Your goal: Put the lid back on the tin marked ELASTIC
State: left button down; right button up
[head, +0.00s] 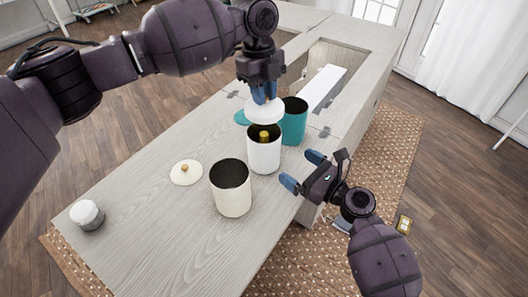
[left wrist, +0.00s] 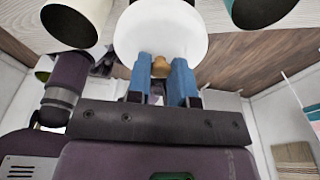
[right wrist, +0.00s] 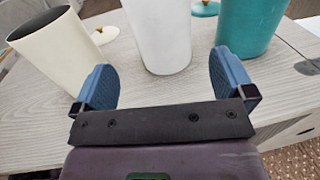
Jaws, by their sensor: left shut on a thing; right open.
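My left gripper (head: 263,92) is shut on the wooden knob (left wrist: 160,66) of a white lid (head: 265,111), which also fills the top of the left wrist view (left wrist: 160,28). The lid is above and slightly behind the open white tin (head: 264,156), apart from its rim as far as I can tell. Something yellow (head: 264,135) shows inside this tin. My right gripper (head: 303,171) is open and empty, right of the white tin; in the right wrist view the tin (right wrist: 157,38) stands beyond its fingers. No ELASTIC marking is readable on any tin.
An open cream tin (head: 231,190) stands front left of the white one, an open teal tin (head: 292,122) back right. A cream lid (head: 187,172) and a teal lid (head: 242,118) lie on the cabinet top (head: 150,225). A small white-topped jar (head: 87,214) stands far left.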

send_near(253, 137)
jog(key=x, duration=0.5)
jog(key=shift+s, duration=0.1)
jog(key=shift+c, duration=0.5)
jog(key=c, duration=0.8)
pick_arm(q)
jog(key=shift+f, duration=2.5)
jog(key=shift+f, duration=0.9)
jog(key=shift+f, duration=0.6)
